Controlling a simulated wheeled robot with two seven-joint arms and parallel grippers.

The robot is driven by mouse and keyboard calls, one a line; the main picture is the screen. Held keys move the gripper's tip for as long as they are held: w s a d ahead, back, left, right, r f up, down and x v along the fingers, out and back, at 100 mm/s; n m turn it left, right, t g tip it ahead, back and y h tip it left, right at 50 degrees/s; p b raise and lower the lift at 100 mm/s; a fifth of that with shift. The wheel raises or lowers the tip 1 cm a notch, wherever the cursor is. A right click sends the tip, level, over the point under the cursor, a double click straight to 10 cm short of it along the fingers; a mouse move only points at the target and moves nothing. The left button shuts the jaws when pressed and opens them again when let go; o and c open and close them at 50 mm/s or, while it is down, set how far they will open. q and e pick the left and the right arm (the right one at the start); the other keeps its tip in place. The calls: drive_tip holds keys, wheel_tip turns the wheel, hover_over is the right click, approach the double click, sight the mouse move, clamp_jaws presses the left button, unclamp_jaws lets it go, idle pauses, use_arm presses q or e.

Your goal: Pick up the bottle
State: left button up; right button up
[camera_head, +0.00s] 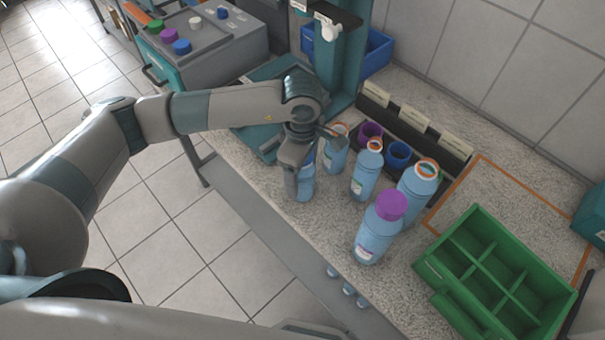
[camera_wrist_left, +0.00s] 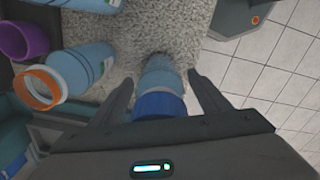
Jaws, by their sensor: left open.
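A light blue bottle (camera_head: 305,184) stands on the speckled counter under my left gripper (camera_head: 300,165), partly hidden by it. In the left wrist view this bottle (camera_wrist_left: 160,72) has a dark blue cap (camera_wrist_left: 160,105) and sits between the two fingers of the left gripper (camera_wrist_left: 165,95). The fingers are open, with a gap on each side of the bottle. More bottles stand to the right: an orange-rimmed one (camera_head: 335,155), another orange-rimmed one (camera_head: 366,172), a larger orange-rimmed one (camera_head: 418,190), and one with a purple cap (camera_head: 391,205). My right gripper is not in view.
A green divided crate (camera_head: 440,268) stands at the right. Purple (camera_head: 370,133) and blue (camera_head: 399,153) cups sit by a labelled rack (camera_head: 440,146) behind the bottles. A teal stand (camera_head: 343,60) rises behind my gripper. The counter's front edge is close to the bottles.

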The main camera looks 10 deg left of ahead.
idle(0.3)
use_arm(q)
drive_tip(key=c, duration=1.4)
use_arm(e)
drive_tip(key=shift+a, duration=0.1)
use_arm(q)
drive_tip(key=shift+r, duration=0.1)
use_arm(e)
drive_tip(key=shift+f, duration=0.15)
